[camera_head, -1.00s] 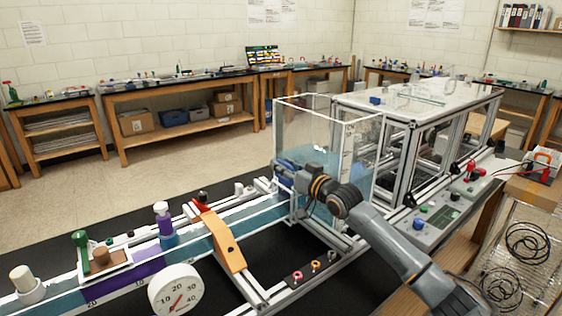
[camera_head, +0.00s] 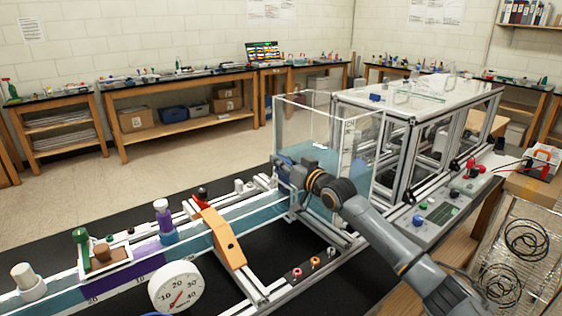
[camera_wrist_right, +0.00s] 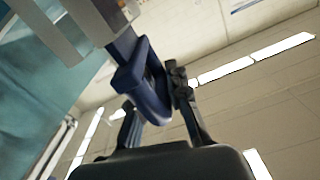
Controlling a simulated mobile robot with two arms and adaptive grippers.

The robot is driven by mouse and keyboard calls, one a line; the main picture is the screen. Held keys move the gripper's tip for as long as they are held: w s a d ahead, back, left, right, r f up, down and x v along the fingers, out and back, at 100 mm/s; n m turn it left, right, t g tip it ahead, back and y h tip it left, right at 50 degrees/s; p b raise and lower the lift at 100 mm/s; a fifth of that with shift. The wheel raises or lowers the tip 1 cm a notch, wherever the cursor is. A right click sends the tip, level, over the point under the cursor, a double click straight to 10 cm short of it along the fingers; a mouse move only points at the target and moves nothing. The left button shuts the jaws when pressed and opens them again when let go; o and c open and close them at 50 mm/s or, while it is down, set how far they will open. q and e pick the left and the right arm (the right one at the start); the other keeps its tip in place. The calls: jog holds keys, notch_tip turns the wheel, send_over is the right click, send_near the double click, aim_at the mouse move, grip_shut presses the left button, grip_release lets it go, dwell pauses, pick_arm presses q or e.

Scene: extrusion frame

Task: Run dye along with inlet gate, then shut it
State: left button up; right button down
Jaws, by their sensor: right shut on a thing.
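A long clear channel of teal water (camera_head: 62,303) runs from lower left to a clear inlet tank (camera_head: 345,140) at centre. A purple dye patch (camera_head: 150,257) shows in the channel, left of an orange bracket (camera_head: 224,240). A white-capped bottle with a purple band (camera_head: 163,212) stands at the channel. My right gripper (camera_head: 281,172) is at the tank's near left corner, where the channel meets it. In the right wrist view, its fingers (camera_wrist_right: 158,98) are shut on a dark blue handle (camera_wrist_right: 139,85) below a grey bar, apparently the inlet gate's. My left gripper is not visible.
A round dial (camera_head: 176,287) stands in front of the channel. A tray with a green-topped and a brown bottle (camera_head: 103,254) sits over it. Frame rails with small coloured knobs (camera_head: 315,262) lie below the arm. A control panel (camera_head: 440,208) is at the right.

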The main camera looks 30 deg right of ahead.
notch_tip(320, 180, down, 2)
jog(key=shift+a+f+b, duration=0.1)
jog(key=shift+b, duration=0.25)
jog(key=c, duration=1.3)
grip_release()
jog(key=shift+c, duration=0.2)
jog(key=s, duration=1.2)
jog(key=shift+d, duration=0.45)
